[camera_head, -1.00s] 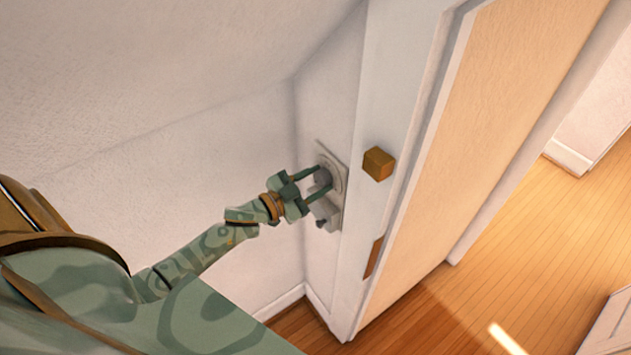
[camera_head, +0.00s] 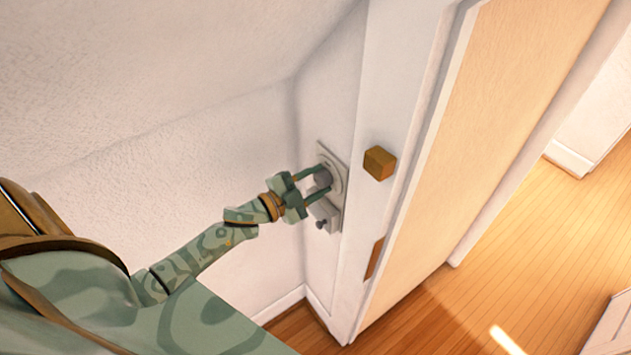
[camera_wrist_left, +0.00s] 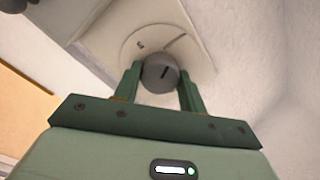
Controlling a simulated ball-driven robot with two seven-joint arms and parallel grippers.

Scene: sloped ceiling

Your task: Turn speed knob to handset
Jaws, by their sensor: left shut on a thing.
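The speed knob (camera_wrist_left: 160,74) is a round grey knob with a dark line on its face. It sits on a pale round dial (camera_wrist_left: 196,52) with small dark marks, on a wall plate (camera_head: 337,160). In the head view the knob (camera_head: 322,180) is partly covered by the fingers. My left gripper (camera_head: 318,183) is at the plate with its fingers on both sides of the knob, shut on it. In the left wrist view the two green fingers (camera_wrist_left: 160,88) flank the knob. My right gripper is in neither view.
Below the knob, a grey box with a small dark knob (camera_head: 321,223) sticks out from the plate. A white door frame (camera_head: 385,100) stands just right, with a brass-coloured block (camera_head: 379,163) on it. Wooden floor (camera_head: 520,240) lies open at right.

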